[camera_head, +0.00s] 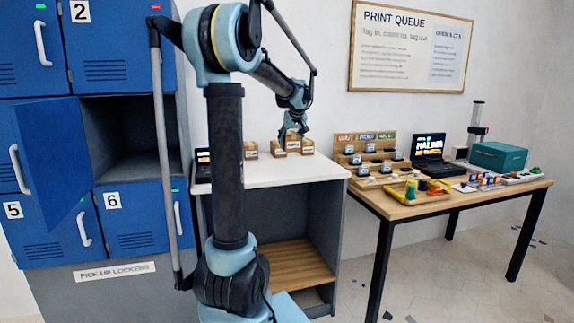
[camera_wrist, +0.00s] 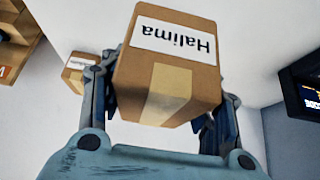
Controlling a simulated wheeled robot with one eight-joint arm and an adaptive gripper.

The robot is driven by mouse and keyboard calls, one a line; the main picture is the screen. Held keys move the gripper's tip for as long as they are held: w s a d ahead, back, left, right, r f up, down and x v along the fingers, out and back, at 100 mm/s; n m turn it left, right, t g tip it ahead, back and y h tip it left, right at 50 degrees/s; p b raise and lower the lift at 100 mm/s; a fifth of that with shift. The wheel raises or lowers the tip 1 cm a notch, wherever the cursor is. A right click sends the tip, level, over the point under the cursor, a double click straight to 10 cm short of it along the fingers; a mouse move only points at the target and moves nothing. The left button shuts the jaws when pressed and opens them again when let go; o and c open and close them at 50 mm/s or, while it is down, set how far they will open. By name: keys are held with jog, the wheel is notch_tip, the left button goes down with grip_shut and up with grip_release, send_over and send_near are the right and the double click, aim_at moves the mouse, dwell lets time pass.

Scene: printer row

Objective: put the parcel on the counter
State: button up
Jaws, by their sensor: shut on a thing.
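The parcel, a brown cardboard box with a white label reading "Halima" (camera_wrist: 175,70), is between the fingers of my gripper (camera_wrist: 160,105) in the wrist view. My gripper is shut on it. In the head view my gripper (camera_head: 293,130) is over the back right part of the white counter (camera_head: 270,173), with the parcel (camera_head: 293,143) below its fingers. I cannot tell whether the parcel's bottom touches the counter. The label appears upside down in the wrist view.
Small boxes stand nearby on the counter, one at the left (camera_head: 250,150) and one at the right (camera_head: 307,147). A dark screen (camera_head: 203,163) is at the counter's left end. A blue locker door (camera_head: 45,160) hangs open. A wooden table (camera_head: 440,205) with a laptop stands at right.

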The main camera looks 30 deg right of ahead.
jog(key=shift+f, duration=4.35)
jog(key=o, duration=1.2)
